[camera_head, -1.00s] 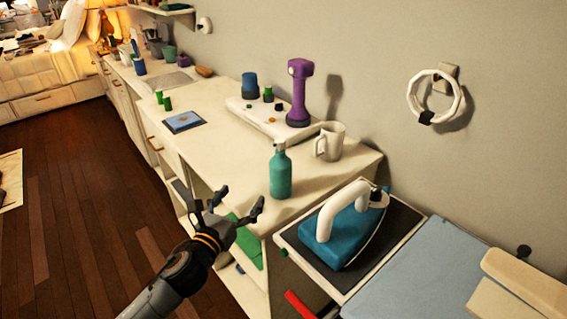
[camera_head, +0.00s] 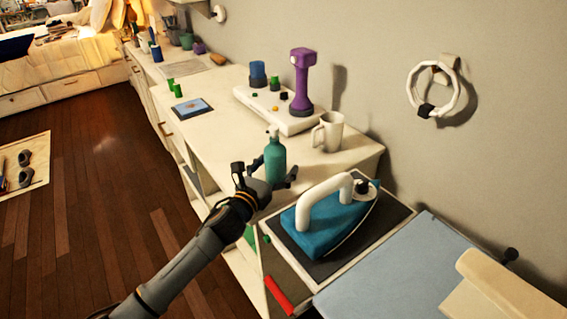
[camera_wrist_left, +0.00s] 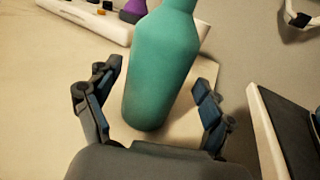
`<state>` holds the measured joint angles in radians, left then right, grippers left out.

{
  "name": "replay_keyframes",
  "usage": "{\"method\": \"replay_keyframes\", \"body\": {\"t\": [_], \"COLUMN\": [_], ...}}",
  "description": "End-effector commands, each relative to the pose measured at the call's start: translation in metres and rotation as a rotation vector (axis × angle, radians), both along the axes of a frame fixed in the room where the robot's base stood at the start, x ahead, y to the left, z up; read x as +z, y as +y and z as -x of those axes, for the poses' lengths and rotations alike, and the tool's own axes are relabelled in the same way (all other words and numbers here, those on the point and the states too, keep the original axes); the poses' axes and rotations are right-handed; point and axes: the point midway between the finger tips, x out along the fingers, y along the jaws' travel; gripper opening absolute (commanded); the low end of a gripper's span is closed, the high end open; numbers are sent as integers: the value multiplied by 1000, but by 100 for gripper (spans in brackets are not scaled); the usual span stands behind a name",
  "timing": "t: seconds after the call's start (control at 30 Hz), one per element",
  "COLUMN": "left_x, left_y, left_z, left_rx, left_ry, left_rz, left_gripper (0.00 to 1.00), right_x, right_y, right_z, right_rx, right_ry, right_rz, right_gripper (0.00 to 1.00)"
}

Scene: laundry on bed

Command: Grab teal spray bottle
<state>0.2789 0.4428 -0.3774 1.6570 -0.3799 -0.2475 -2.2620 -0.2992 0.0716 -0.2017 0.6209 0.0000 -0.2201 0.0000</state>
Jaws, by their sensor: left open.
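The teal spray bottle (camera_head: 274,160) stands upright near the front corner of the cream counter in the head view. In the left wrist view the bottle (camera_wrist_left: 162,65) is large and sits between the fingers. My left gripper (camera_head: 264,180) is open, with one finger on each side of the bottle's lower part. In the left wrist view the gripper (camera_wrist_left: 155,100) shows a gap between each finger and the bottle. The bottle's top is cut off there. My right gripper is not in view.
A white mug (camera_head: 327,132) stands just behind the bottle. A blue iron (camera_head: 325,222) rests on a dark pad to the right, close to my gripper. A purple device (camera_head: 301,85) stands on a white base (camera_head: 292,122). The counter (camera_head: 215,125) is clear to the bottle's left.

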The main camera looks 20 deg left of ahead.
Motion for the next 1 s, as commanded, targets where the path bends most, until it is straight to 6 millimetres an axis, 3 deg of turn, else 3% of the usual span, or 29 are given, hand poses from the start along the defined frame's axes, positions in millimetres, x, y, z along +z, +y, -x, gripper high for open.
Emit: {"method": "replay_keyframes", "body": {"t": [0.2, 0.5, 0.57, 0.83, 1.0], "left_x": [0, 0, 1, 3, 17], "left_y": [1, 0, -1, -2, -1], "left_z": [-1, -1, -1, -1, -1], "left_rx": [-1, -1, -1, -2, -3], "left_ry": [-1, 0, -2, -2, -6], "left_rz": [1, 1, 0, -1, -4], "left_gripper": [82, 23, 14, 14, 14], "right_x": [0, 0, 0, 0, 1], "right_y": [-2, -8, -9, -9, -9], "right_z": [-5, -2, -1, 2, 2], "right_rx": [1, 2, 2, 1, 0], "right_ry": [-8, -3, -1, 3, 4], "right_rz": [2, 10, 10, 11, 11], "right_gripper": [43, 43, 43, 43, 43]}}
